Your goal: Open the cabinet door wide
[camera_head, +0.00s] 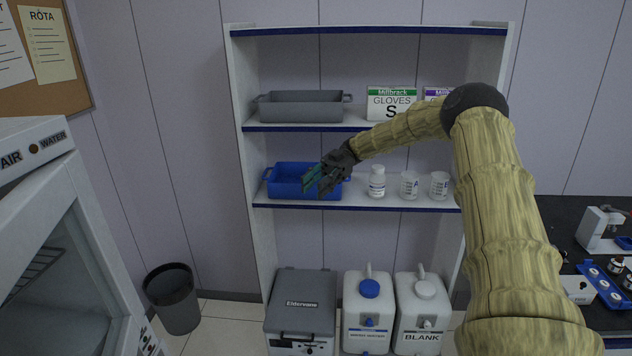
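A white cabinet-like unit (85,262) stands at the left edge, cut off by the frame. Its top panel is marked AIR and WATER, and a large glass pane (50,285) with a pale frame faces right. A rack shows dimly behind the glass. I cannot tell whether this pane is the door, and no handle is clear. My gripper (318,181) is up in mid-air in front of the shelf unit, well to the right of the cabinet.
A white shelf unit (248,95) holds a grey tray (300,107), a blue tray (285,180), glove boxes (391,104) and beakers. A grey box (300,300) and white canisters (368,312) stand below. A dark bin (173,300) stands on the floor between cabinet and shelves. A black bench (590,215) is at right.

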